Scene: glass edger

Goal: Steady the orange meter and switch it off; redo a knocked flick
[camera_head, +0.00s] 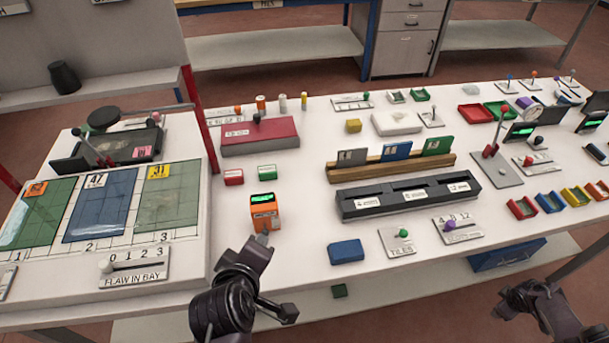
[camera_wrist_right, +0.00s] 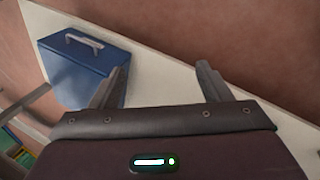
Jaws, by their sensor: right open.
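The orange meter (camera_head: 265,217) stands upright on the white table, left of centre, in the head view. Its small display (camera_head: 263,198) is lit green. My left gripper (camera_head: 264,240) is right in front of the meter, with a grey fingertip at its lower front. Whether it touches the meter, and whether its jaws are open, I cannot tell. The meter's switch is too small to make out. My right gripper (camera_head: 515,300) is off the table's front edge at lower right. In the right wrist view it is open and empty (camera_wrist_right: 160,85).
A blue block (camera_head: 346,252) lies right of the meter, and red and green blocks (camera_head: 267,172) stand behind it. The glass board (camera_head: 190,255) is to the left. The tile lever plate (camera_head: 400,246) is further right. A blue box (camera_wrist_right: 85,62) shows in the right wrist view.

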